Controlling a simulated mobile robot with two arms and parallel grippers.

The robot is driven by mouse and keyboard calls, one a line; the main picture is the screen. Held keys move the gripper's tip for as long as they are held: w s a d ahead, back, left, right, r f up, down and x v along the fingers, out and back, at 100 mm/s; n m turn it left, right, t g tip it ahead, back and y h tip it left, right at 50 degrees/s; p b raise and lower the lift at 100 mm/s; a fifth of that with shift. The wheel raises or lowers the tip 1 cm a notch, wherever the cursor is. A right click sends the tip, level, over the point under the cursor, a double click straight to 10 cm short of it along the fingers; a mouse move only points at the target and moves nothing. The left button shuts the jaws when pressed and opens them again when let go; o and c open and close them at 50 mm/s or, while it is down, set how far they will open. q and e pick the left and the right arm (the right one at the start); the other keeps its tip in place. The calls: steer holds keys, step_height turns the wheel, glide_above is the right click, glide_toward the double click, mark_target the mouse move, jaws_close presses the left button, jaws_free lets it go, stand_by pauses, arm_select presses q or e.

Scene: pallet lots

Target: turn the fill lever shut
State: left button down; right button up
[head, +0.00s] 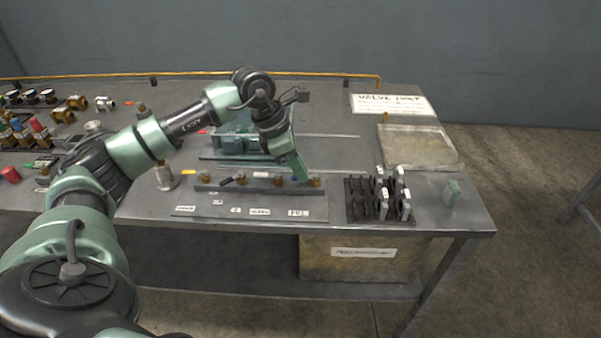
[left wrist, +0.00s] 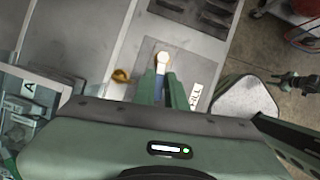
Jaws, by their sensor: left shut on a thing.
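My left gripper (head: 298,172) reaches down over the right part of a row of valves on the table. In the left wrist view its two green fingers (left wrist: 164,90) are shut on the fill lever (left wrist: 162,64), whose blue part sits between them and whose pale rounded end sticks out beyond. The label FILL (left wrist: 195,97) lies beside the right finger. A brass fitting (left wrist: 121,75) is just left of the fingers. In the head view the gripper hides most of this lever.
A rack of dark and light upright pieces (head: 362,203) stands right of the valves. A shallow tray (head: 440,163) and a white sign (head: 392,105) lie behind it. Fittings crowd the left.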

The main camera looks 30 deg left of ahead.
arm_select(q)
steer(key=shift+w+a+m+g+h, duration=0.2)
steer(key=shift+w+m+g+h, duration=0.1)
steer(key=shift+m, duration=0.7)
steer(key=c, duration=1.5)
jaws_free()
steer(key=shift+o, duration=0.2)
steer(key=shift+a+r, duration=0.1)
steer(key=v, duration=0.7)
steer(key=shift+r+b, duration=0.35)
steer(key=shift+b, duration=0.05)
